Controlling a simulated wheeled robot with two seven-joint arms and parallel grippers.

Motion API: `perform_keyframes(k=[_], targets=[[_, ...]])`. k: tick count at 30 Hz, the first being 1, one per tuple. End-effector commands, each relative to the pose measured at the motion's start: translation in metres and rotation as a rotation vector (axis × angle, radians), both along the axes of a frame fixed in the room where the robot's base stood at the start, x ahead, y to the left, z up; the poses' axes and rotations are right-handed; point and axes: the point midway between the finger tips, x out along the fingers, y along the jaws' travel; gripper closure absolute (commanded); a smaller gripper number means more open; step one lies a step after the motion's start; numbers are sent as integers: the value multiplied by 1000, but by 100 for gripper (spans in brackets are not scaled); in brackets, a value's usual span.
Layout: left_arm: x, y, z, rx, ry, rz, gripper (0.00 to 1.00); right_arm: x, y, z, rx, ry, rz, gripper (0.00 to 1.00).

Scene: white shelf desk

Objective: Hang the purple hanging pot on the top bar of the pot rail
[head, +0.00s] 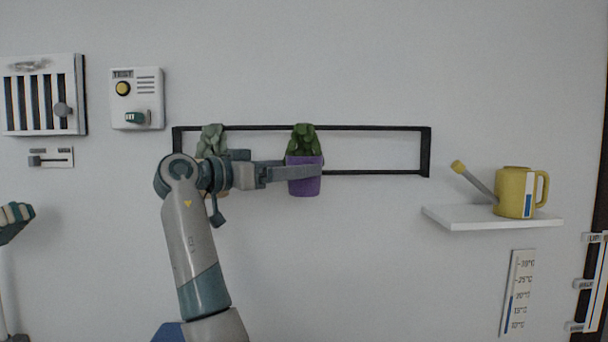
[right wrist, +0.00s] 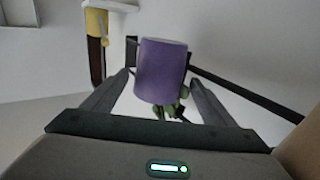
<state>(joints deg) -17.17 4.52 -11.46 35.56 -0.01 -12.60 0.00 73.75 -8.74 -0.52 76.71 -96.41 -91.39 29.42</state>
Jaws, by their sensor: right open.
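The purple hanging pot (head: 304,187) with its dark green plant is upright in front of the pot rail (head: 375,128), right of its middle-left part. The plant overlaps the top bar; whether its hook rests on that bar is hidden. My right gripper (head: 316,172) reaches across the pot from the left. In the right wrist view, the purple pot (right wrist: 161,70) appears between the two spread fingers (right wrist: 160,95), with gaps at the sides, so the gripper is open around it. Part of my left arm shows at the left edge; its gripper cannot be made out.
Another pot with a paler plant (head: 211,139) is on the rail's left, mostly behind my right arm. A yellow watering can (head: 514,192) stands on a white shelf (head: 480,220) at right. A test box (head: 136,98) and a vent panel (head: 42,95) are on the left wall.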

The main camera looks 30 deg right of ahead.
Motion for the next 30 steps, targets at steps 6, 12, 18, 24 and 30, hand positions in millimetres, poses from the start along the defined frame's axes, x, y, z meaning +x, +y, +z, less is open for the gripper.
perform_keyframes(k=[6,12,18,24,30], targets=[[0,1,24,0,1,0,26,0,-21,7,0,1,-3,21],[-1,1,34,1,1,0,26,1,-39,4,0,3,-1,21],[-1,1,33,1,2,0,26,1,-42,2,0,2,-1,21],[-1,1,33,1,2,0,26,1,-41,2,0,2,-1,21],[-1,1,33,1,2,0,26,1,-41,2,0,2,-1,33]])
